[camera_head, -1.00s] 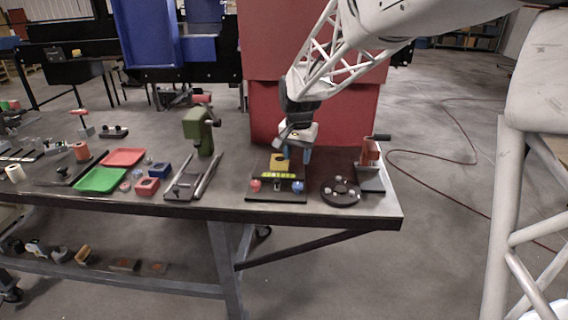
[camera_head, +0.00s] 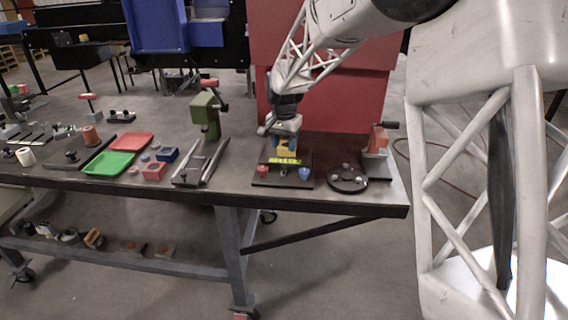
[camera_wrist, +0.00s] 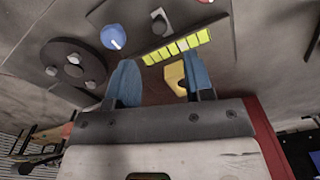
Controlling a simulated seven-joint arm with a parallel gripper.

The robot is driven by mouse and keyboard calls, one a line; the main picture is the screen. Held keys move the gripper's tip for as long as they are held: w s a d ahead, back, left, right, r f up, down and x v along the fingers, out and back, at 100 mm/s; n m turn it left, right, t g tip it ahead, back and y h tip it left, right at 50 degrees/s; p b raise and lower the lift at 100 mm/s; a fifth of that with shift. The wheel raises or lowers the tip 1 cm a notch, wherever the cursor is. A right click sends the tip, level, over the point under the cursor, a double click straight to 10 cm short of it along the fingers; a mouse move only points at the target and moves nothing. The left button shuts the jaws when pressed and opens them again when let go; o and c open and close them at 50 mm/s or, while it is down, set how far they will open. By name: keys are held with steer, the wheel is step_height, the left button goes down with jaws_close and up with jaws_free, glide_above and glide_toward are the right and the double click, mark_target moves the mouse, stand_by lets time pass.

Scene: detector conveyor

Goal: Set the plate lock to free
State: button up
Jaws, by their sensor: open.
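A dark base plate (camera_head: 268,182) on the bench carries a yellow block (camera_head: 286,151), a yellow-green marked strip (camera_head: 284,161), a red knob (camera_head: 262,169) and a blue knob (camera_head: 305,173). A small grey knob (camera_wrist: 159,24) sits between those two knobs in the wrist view. Which part is the plate lock, and its setting, I cannot tell. My gripper (camera_head: 284,142) is open, low over the back of the base. In the wrist view its blue fingers (camera_wrist: 161,82) are spread, with the yellow block (camera_wrist: 176,77) close beside the right finger; contact is unclear.
A dark round disc (camera_head: 347,179) with several studs lies right of the base, before a red-and-grey device with a crank (camera_head: 376,148). A metal-railed fixture (camera_head: 201,166) and a green press (camera_head: 205,114) stand left. A red panel (camera_head: 335,105) rises behind.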

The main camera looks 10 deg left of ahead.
mark_target(284, 165)
steer(key=shift+f, duration=3.8)
jaws_close()
